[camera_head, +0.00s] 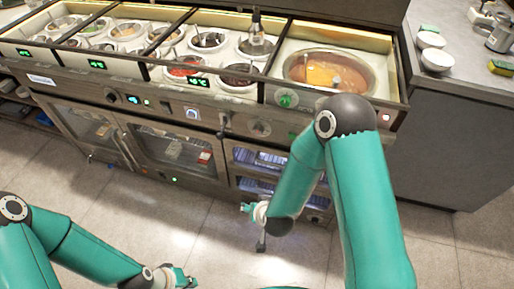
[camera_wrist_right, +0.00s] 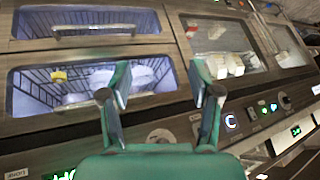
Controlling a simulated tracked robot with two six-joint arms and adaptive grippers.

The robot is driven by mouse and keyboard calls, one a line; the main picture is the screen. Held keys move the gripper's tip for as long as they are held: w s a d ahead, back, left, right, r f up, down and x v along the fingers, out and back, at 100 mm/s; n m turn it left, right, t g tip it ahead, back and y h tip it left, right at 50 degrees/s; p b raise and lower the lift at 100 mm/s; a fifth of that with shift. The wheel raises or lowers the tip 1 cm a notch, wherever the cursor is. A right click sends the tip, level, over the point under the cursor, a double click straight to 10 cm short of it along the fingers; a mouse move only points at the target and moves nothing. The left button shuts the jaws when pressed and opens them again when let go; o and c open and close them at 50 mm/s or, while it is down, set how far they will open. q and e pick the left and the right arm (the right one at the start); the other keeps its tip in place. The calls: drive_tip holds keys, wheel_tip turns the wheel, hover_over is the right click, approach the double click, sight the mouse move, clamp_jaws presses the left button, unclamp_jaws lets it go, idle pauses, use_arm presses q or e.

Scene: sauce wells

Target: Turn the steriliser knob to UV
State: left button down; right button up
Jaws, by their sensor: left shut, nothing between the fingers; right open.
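The blue-lit steriliser compartments (camera_head: 262,158) are in the counter front and fill the upper left of the right wrist view (camera_wrist_right: 85,85). A round dial (camera_head: 259,128) is on the panel above them; it shows darkly in the right wrist view (camera_wrist_right: 160,137). I cannot read its markings or tell whether it is the steriliser knob. My right gripper (camera_head: 247,208) is open and empty in front of the compartments; its fingers (camera_wrist_right: 162,80) stand apart, touching nothing visible. My left gripper (camera_head: 185,277) is shut and empty above the floor at the bottom.
Another black knob (camera_head: 112,97) and small lights sit further left on the panel. Glass-door fridges (camera_head: 170,147) stand left of the steriliser. Sauce wells and a soup pot (camera_head: 350,78) are on top. My right arm hides part of the counter front. The floor (camera_head: 180,225) is clear.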

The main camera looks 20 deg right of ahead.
drive_tip(key=w+f+t+h+b, duration=0.1)
drive_tip(key=w+t+b, duration=0.2)
drive_tip(key=w, duration=0.2)
drive_tip(key=m+t+h+b, duration=0.5)
drive_tip(key=h+b, duration=0.4)
drive_tip(key=b, duration=0.2)
approach(258, 133)
use_arm(q)
wheel_tip(258, 133, down, 18)
drive_tip(key=b, duration=0.1)
drive_tip(key=shift+f, duration=0.25)
use_arm(e)
drive_tip(key=x, duration=0.8)
drive_tip(key=shift+w, duration=0.2)
